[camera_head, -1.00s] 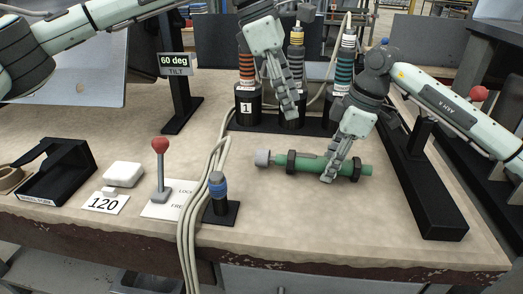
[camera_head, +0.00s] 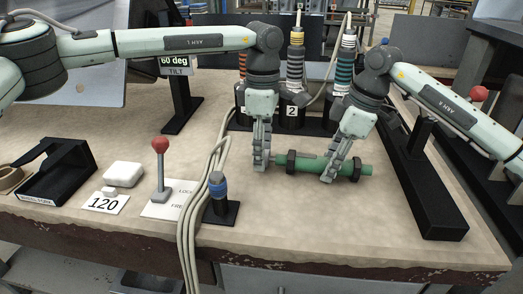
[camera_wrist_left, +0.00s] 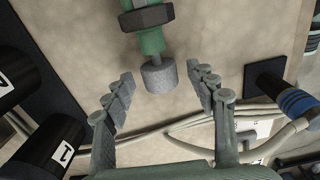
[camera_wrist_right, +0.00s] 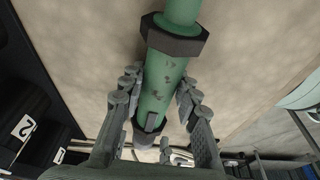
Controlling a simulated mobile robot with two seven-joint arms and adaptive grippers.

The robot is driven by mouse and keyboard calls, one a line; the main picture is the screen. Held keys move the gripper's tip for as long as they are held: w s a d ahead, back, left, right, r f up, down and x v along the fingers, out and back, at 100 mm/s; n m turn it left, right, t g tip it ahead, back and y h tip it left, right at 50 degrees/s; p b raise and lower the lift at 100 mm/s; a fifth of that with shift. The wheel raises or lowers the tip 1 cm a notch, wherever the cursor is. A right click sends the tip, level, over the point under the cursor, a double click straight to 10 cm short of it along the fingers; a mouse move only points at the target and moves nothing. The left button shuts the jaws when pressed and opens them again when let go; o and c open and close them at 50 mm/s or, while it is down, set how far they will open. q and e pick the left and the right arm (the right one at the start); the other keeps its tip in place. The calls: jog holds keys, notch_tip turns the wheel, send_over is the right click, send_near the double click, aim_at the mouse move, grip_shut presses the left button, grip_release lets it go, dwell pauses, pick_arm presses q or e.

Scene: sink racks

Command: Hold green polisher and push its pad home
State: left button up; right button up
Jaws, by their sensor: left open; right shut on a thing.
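The green polisher (camera_head: 310,164) lies level above or on the worktop, with black collars along its body. My right gripper (camera_head: 330,176) is shut on the polisher's body between its collars; the right wrist view shows the green body (camera_wrist_right: 165,85) between the fingers. The grey cylindrical pad (camera_wrist_left: 158,76) sits on a thin shaft at the polisher's left end. My left gripper (camera_head: 262,164) is open at that end. In the left wrist view the pad lies between and just beyond the open fingers, apart from both. In the head view my left fingers hide the pad.
Numbered black holders with coiled tools (camera_head: 293,110) stand behind. Loose hoses (camera_head: 205,185) and a blue-ringed post (camera_head: 217,190) are left of the grippers. A red-knobbed lever (camera_head: 160,160) stands further left. A black bar (camera_head: 425,190) lies at right. The front worktop is clear.

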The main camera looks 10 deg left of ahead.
pick_arm(q)
jog(key=shift+f, duration=0.85)
jog(key=shift+c, duration=0.6)
